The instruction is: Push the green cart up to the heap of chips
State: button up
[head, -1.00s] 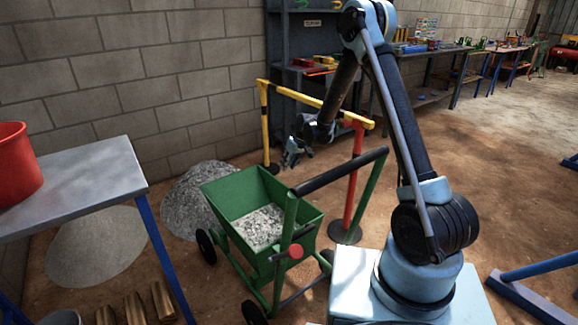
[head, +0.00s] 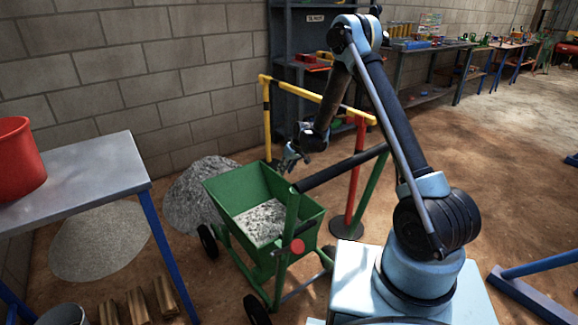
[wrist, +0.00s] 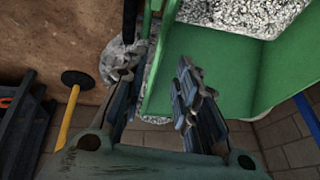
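The green cart (head: 308,222) stands left of my base, with grey chips (head: 262,222) in its tray and its black handle bar (head: 340,171) toward me. The grey heap of chips (head: 197,192) lies on the floor against the wall, just beyond the cart, which partly hides it. My gripper (head: 287,163) is above the far right rim of the cart, empty. In the wrist view my gripper (wrist: 157,82) has its fingers apart, with the cart's green wall (wrist: 205,65) behind them. I cannot tell whether a finger touches the cart.
A yellow and red barrier (head: 318,98) stands close behind and right of the cart. A grey table (head: 95,165) with a red bucket (head: 18,160) is at left, above a paler flat heap (head: 100,242) and wood blocks (head: 137,305).

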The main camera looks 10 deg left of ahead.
aim_at(279, 184)
jog(key=x, duration=1.1)
jog(key=shift+s, duration=0.1)
grip_shut()
